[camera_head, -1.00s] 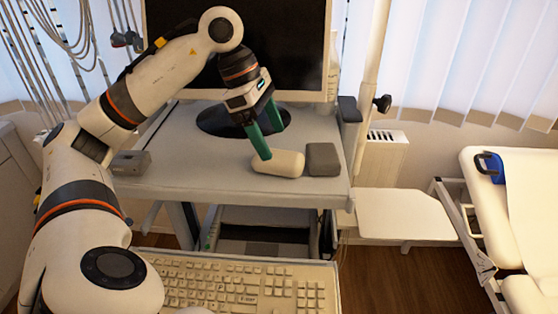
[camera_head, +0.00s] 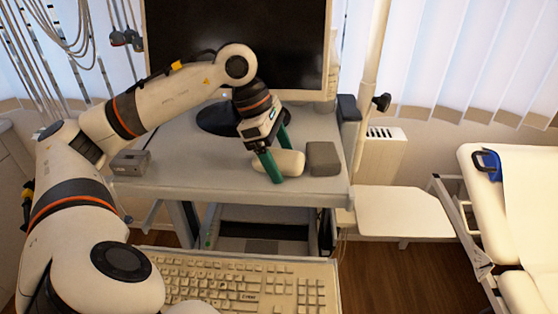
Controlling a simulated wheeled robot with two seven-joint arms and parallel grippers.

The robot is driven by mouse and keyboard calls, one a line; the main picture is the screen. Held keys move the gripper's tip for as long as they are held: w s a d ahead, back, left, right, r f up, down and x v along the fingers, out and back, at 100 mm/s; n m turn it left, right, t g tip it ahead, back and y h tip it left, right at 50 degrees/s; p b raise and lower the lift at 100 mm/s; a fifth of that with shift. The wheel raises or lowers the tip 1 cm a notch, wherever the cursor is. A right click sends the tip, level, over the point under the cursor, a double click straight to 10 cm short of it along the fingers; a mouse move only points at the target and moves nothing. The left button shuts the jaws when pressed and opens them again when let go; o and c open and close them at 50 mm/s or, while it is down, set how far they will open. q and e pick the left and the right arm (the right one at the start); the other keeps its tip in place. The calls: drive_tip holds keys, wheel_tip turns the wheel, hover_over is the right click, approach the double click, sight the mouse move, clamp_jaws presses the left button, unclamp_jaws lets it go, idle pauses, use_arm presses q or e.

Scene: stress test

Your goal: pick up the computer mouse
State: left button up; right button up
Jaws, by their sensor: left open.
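The computer mouse, a cream rounded object (camera_head: 294,163), lies on the grey cart top, in front of the monitor. My left gripper (camera_head: 281,163) points down at it with two teal fingers. The gripper is open. One finger is in front of the mouse's left part and hides some of it. The other finger reaches down behind the mouse, its tip hidden or close to the mouse's far edge. Whether either finger touches the mouse I cannot tell. My right gripper is not in view.
A dark grey block (camera_head: 323,158) stands close to the right of the mouse. A small grey box (camera_head: 131,162) sits at the cart's left. The monitor (camera_head: 240,45) stands behind, and a keyboard (camera_head: 245,287) lies lower in front. The cart top (camera_head: 200,176) is clear left of the mouse.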

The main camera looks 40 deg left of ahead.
use_arm(q)
drive_tip(key=shift+f, duration=0.2)
drive_tip(key=shift+r, duration=0.1)
drive_tip(key=c, duration=1.1)
drive_tip(key=shift+r, duration=0.1)
